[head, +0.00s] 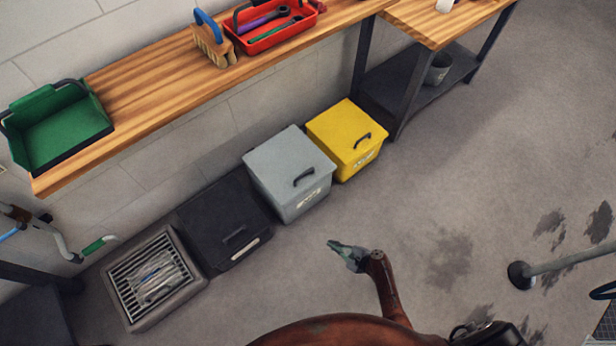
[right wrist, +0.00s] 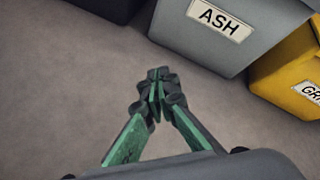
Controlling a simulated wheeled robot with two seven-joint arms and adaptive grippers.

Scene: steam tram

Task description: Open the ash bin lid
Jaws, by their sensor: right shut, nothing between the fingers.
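The ash bin (head: 288,195) is a grey box on the floor under the wooden shelf, between a black bin and a yellow bin. Its lid (head: 278,160) is down, with a dark handle (head: 304,177) near the front edge. In the right wrist view the bin (right wrist: 208,44) shows its front with an "ASH" label (right wrist: 219,19); its lid is out of that view. My right gripper (head: 336,245) is shut and empty, above the floor in front of the ash bin and apart from it. Its green-padded fingers (right wrist: 158,92) meet in the right wrist view. My left gripper is not in view.
The black bin (head: 222,222) and yellow bin (head: 346,138) stand close on either side. A grated box (head: 150,280) sits further left. The wooden shelf (head: 150,88) runs above the bins. A post with a round base (head: 520,275) stands at right. The floor before the bins is clear.

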